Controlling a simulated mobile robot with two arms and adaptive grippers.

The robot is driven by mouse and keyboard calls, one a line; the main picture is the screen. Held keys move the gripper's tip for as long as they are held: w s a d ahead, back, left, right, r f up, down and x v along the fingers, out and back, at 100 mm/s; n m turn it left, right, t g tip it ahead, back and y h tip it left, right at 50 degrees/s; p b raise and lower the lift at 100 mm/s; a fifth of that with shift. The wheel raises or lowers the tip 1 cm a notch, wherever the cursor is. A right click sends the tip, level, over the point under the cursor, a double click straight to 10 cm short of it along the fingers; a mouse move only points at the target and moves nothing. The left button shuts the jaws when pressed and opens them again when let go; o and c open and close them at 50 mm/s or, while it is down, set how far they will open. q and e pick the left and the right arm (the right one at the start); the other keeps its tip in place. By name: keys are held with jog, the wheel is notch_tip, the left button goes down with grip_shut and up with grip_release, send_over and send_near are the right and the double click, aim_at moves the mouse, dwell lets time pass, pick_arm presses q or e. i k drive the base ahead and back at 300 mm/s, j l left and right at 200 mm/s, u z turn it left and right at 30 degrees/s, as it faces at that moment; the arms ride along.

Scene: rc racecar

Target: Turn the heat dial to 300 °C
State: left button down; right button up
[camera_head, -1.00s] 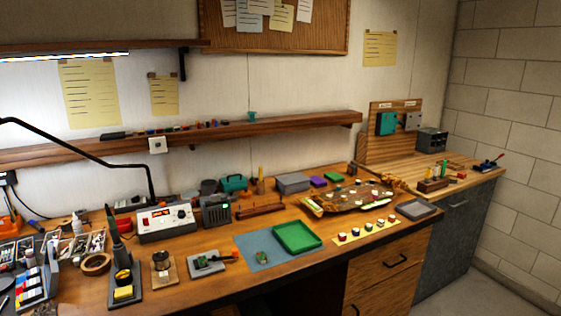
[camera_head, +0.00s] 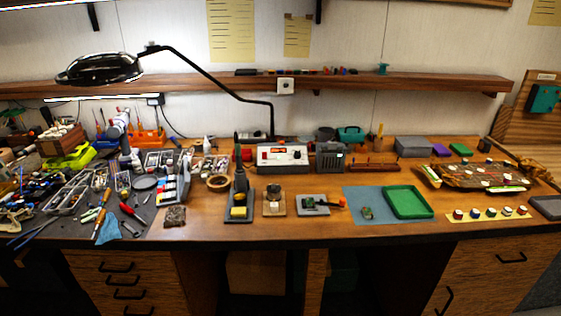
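The soldering station (camera_head: 283,157), a white box with a red display and a dark dial on its front, stands at the back middle of the workbench. The dial (camera_head: 298,155) is too small here for its setting to be read. A soldering iron stand (camera_head: 240,200) with a yellow sponge is in front and to the left of it. Neither of my grippers shows in the head view.
A black lamp arm (camera_head: 215,80) reaches over the bench from behind the station. A grey speaker-like box (camera_head: 330,157) stands just right of the station. A green tray (camera_head: 408,202) lies on a blue mat (camera_head: 365,208) at right. Tools and parts clutter the left side. Drawers (camera_head: 120,280) are below.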

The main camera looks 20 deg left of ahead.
aim_at(297, 154)
jog(key=i+j+u, duration=0.25)
jog(key=i+j, duration=0.3)
jog(key=j, duration=0.15)
jog(key=i+j+u, duration=0.25)
jog(key=i+j, duration=0.3)
